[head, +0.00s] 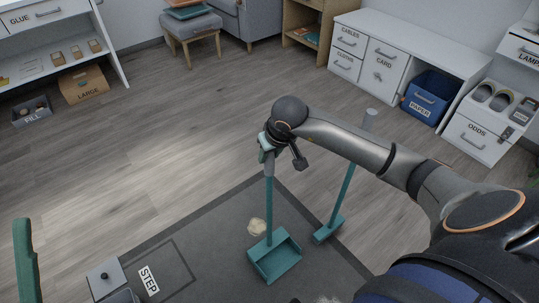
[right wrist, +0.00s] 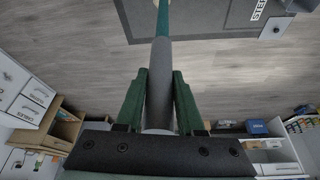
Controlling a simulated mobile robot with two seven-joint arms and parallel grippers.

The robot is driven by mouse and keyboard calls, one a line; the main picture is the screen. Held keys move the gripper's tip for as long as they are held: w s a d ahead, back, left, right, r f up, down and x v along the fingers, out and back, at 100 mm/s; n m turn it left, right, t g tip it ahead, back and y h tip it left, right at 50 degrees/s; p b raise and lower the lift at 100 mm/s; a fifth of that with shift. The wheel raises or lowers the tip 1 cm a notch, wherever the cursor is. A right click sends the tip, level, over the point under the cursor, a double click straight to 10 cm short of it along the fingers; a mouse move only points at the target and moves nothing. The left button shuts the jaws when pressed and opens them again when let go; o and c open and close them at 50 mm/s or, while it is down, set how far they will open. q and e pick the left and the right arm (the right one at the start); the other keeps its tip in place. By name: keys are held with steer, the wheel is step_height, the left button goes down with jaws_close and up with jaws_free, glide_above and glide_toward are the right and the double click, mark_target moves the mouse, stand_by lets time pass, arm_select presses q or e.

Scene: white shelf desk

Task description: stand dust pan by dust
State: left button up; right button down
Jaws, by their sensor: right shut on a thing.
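The teal dust pan (head: 283,262) is upright on its long handle (head: 269,205), over the dark mat beside the dust. I cannot tell whether its base touches the mat. My right gripper (head: 266,148) is shut on the handle's grey upper part. In the right wrist view, the grey grip (right wrist: 159,95) sits between the green fingers of my right gripper (right wrist: 160,72). The beige dust (head: 257,227) lies on the mat just behind and left of the pan. A green finger, apparently of my left gripper (head: 27,262), shows at the lower left edge; its jaw is cut off.
A teal long-handled brush (head: 328,229) stands right of the pan, its handle partly hidden by my arm. Shelves, a stool (head: 190,26) and white cabinets (head: 405,50) line the room. The wooden floor between is clear.

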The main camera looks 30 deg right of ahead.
steer(key=shift+f, duration=0.15)
steer(key=c, duration=0.5)
jaws_free()
